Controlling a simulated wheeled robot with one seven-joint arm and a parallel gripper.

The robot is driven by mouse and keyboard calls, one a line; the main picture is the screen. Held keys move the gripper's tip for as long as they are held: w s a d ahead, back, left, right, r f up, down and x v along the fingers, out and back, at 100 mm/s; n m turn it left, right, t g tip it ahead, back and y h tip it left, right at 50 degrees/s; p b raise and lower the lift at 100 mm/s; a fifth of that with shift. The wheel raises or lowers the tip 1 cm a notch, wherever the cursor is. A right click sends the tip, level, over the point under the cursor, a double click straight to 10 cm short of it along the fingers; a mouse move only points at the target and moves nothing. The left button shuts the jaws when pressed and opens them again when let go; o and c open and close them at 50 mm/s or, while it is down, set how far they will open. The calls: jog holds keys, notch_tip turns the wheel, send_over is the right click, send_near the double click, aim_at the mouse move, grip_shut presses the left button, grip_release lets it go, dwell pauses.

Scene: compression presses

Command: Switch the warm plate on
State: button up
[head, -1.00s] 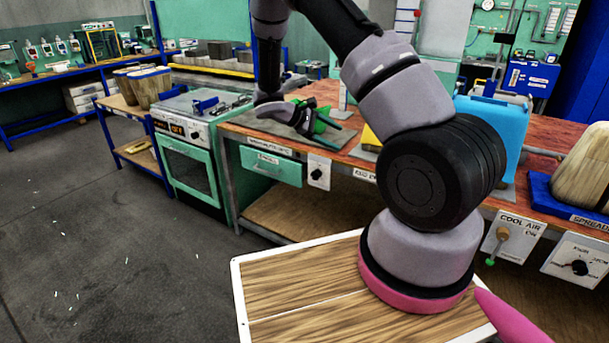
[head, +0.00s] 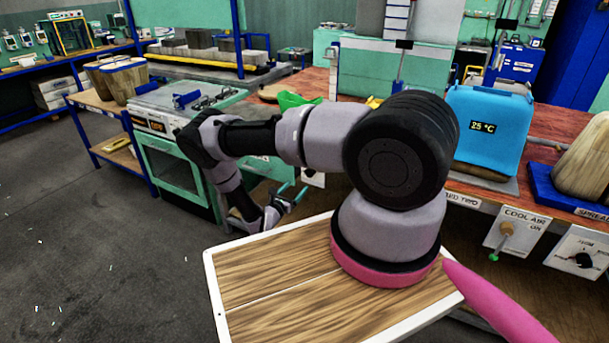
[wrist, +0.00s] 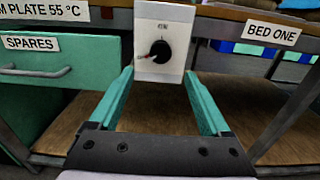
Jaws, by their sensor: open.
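A white switch box with a black rotary knob (wrist: 160,51) is fixed under the table's front edge, ahead in the wrist view. A red pointer mark shows at the knob's left; the small print above it is unreadable. In the head view the box (head: 313,179) is partly hidden behind my arm. A label ending "M PLATE 55 °C" (wrist: 34,10) is on the table edge to the left. My gripper (wrist: 158,74) is open and empty, its teal fingers on either side below the knob, apparently not touching it. In the head view my gripper (head: 292,193) is low before the table.
A green "SPARES" drawer (wrist: 60,95) is left of the switch box, and a "BED ONE" label (wrist: 272,33) right. A wooden shelf (wrist: 240,100) lies below. A blue box reading 25 °C (head: 490,130) stands on the table. Floor at left is clear.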

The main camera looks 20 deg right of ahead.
aim_at(308, 174)
jog(key=x, duration=1)
jog(key=shift+d, duration=0.1)
grip_shut()
